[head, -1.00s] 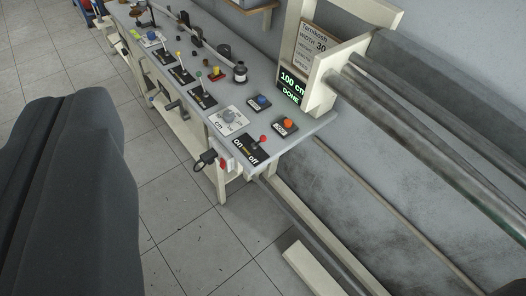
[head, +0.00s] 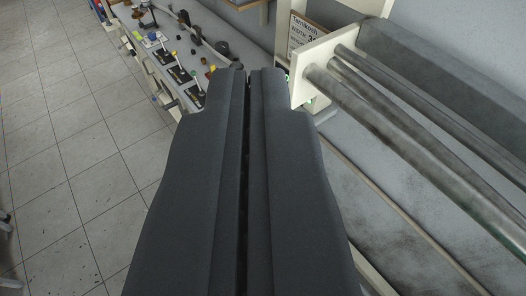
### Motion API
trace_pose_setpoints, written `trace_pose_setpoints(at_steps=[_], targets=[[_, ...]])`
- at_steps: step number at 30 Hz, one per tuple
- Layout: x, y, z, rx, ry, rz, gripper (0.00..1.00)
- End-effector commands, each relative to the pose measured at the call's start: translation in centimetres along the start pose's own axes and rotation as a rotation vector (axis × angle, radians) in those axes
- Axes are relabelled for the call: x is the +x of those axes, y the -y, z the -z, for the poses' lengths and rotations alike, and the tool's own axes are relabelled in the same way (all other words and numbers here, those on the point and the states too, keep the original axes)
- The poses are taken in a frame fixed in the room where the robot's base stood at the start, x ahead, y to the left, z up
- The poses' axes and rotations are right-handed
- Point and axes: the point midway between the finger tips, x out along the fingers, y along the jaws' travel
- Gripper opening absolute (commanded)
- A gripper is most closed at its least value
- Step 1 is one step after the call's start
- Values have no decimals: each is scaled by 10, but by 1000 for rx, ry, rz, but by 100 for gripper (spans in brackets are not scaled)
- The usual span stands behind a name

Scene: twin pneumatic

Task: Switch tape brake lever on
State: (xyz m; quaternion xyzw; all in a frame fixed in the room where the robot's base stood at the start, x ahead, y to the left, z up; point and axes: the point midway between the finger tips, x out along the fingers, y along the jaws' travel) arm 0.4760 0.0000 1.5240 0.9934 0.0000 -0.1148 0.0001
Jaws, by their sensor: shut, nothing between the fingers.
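My gripper (head: 250,74) is the large dark grey shape filling the middle of the head view. Its two fingers lie side by side, shut with nothing between them, and point at the grey control bench (head: 200,60). Several small levers on black plates (head: 182,75) show left of the fingertips. I cannot read their labels. The near end of the bench, where the red-knobbed lever on the on/off plate stood in the earlier view, is hidden behind my gripper. The state of that lever cannot be seen now.
A cream frame (head: 312,82) with a printed sign (head: 302,38) stands right of the fingertips. Long metal rollers (head: 430,135) run from it toward the lower right, close to my gripper. Open tiled floor (head: 60,190) lies at the left.

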Motion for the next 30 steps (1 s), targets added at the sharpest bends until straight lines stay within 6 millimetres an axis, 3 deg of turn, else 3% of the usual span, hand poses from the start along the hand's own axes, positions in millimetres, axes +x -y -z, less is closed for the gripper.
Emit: trace_pose_setpoints(at_steps=[5,8,11,14,18,23,29,30], targets=[[1,0,0,2,-1,1,0],[11,2,-4,27,-10,18,0],[41,8,-18,104,-31,64,0],[86,8,-39,239,-74,131,0],[158,23,-80,489,-136,218,0],[233,36,-143,787,-194,271,0],[308,45,-244,1148,-272,264,0],[320,47,-268,1213,-286,253,0]])
